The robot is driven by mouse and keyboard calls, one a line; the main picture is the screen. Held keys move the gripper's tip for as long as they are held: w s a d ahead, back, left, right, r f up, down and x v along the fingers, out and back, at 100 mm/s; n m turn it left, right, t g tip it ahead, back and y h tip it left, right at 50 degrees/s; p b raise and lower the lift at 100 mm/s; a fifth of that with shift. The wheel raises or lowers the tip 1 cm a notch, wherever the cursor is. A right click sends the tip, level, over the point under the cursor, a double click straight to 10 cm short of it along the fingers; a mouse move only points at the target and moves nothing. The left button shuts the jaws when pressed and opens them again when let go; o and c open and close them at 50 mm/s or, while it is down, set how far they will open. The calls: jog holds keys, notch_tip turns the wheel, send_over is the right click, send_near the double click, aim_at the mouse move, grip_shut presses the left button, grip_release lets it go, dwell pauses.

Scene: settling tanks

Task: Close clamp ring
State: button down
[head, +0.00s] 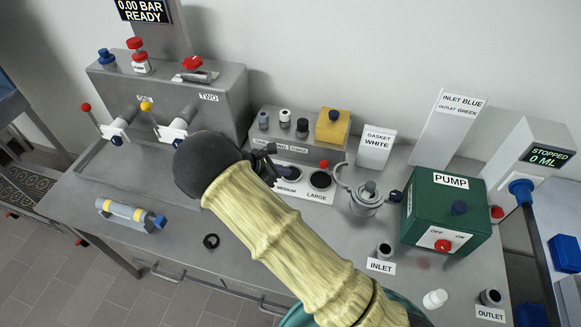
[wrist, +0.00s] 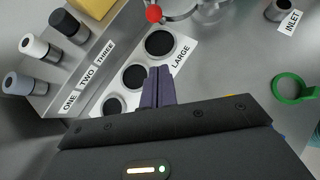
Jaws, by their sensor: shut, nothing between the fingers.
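The metal clamp ring (head: 342,180) sits around a grey fitting (head: 369,188) right of the LARGE label. Its halves look spread apart, with a red ball (head: 324,163) at the upper left and a dark knob (head: 396,196) at the right. In the wrist view the red ball (wrist: 153,13) and part of the ring (wrist: 180,9) show at the top edge, the rest cut off. My gripper (head: 292,177) is shut and empty, left of the clamp ring and apart from it. In the wrist view its fingers (wrist: 158,86) point at the row of holes by LARGE.
A green pump box (head: 447,212) stands right of the clamp. A rack with a yellow block (head: 332,127) is behind, beside a GASKET WHITE sign (head: 376,149). An INLET port (head: 384,250) is in front. A black ring (head: 211,241) and, in the wrist view, a green ring (wrist: 293,88) lie on the table.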

jog(key=w+d+f+p, duration=0.4)
jog(key=w+d+p, duration=0.1)
jog(key=d, duration=0.3)
jog(key=shift+w+d+f+p, duration=0.3)
jog(key=shift+w+d+p, duration=0.05)
jog(key=shift+d, duration=0.05)
jog(key=shift+d, duration=0.1)
